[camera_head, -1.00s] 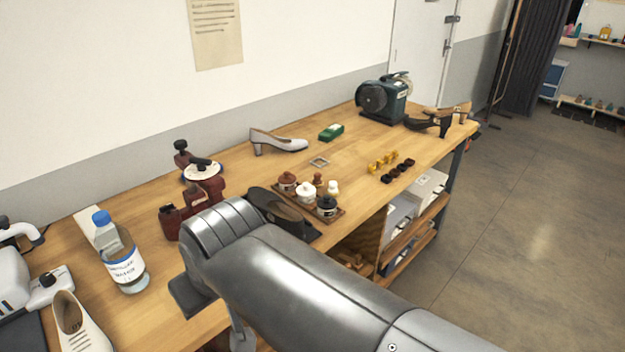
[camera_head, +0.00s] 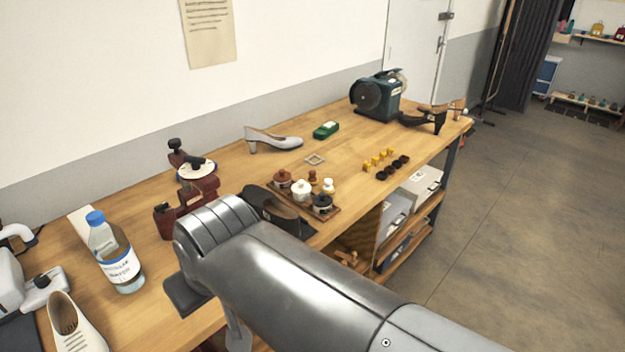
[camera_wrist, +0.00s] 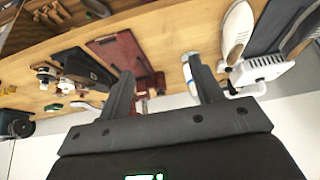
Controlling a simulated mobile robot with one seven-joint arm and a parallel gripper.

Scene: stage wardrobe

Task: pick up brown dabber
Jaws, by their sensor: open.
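The brown dabber (camera_head: 313,177) is a small turned knob standing on the wooden tray (camera_head: 334,212) on the workbench. It is behind the white pot and beside the pale dabber (camera_head: 328,185). In the wrist view the tray's pots and dabbers are small at the far left, and I cannot tell which is the brown dabber. My gripper (camera_wrist: 160,72) is open and empty in the wrist view, its fingers spread over the bench scene and well apart from the tray. In the head view my arm hides most of the gripper.
A dark shoe (camera_head: 275,210) lies just left of the tray. A red clamp device (camera_head: 190,200), a bottle (camera_head: 116,255) and a white shoe (camera_head: 75,325) stand further left. Yellow and dark small pieces (camera_head: 385,163) are to the right.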

